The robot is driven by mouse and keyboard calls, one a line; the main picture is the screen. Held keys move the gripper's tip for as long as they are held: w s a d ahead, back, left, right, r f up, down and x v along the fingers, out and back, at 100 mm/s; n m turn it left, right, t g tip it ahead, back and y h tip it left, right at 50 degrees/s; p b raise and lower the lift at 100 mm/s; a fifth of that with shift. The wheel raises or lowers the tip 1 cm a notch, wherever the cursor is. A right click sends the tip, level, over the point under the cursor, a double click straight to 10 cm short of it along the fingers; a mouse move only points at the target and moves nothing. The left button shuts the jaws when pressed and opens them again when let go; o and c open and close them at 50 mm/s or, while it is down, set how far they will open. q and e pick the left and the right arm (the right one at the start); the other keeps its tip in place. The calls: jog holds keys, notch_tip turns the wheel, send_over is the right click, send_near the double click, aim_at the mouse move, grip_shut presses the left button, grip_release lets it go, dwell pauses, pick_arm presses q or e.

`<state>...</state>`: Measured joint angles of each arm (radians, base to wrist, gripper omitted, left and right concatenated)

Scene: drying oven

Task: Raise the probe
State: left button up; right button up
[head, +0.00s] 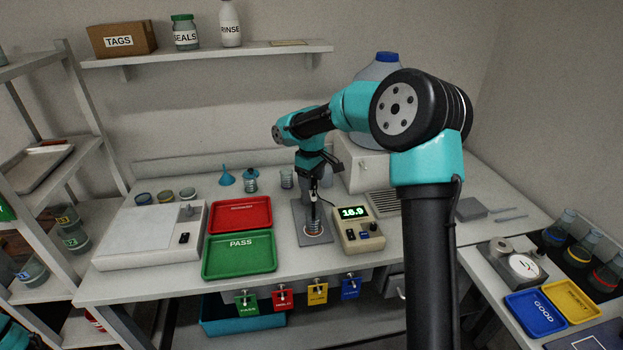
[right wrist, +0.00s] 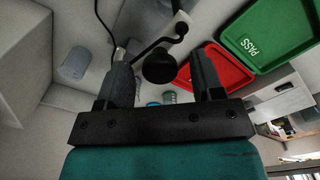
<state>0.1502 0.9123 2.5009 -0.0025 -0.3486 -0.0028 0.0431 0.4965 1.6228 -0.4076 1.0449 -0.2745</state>
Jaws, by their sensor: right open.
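The probe (head: 313,208) is a thin dark upright piece with a cable, low over a small grey base plate (head: 302,236) on the bench. A coil-like or ringed part surrounds its lower end. My right gripper (head: 322,166) is just above the probe stand, partly hidden by its own wrist. In the right wrist view its two fingers (right wrist: 162,78) are open, with a black round knob (right wrist: 159,66) and a bent dark lever (right wrist: 166,40) showing between and beyond them. I cannot tell whether a finger touches the knob. My left gripper is out of view.
A meter (head: 358,232) with a lit display, apparently 16.9, stands right of the stand. A red tray (head: 240,215) and green PASS tray (head: 240,256) lie to the left. A white box (head: 150,236) is further left. Small glassware (head: 287,179) stands behind.

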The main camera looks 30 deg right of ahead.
grip_shut()
dwell(0.5)
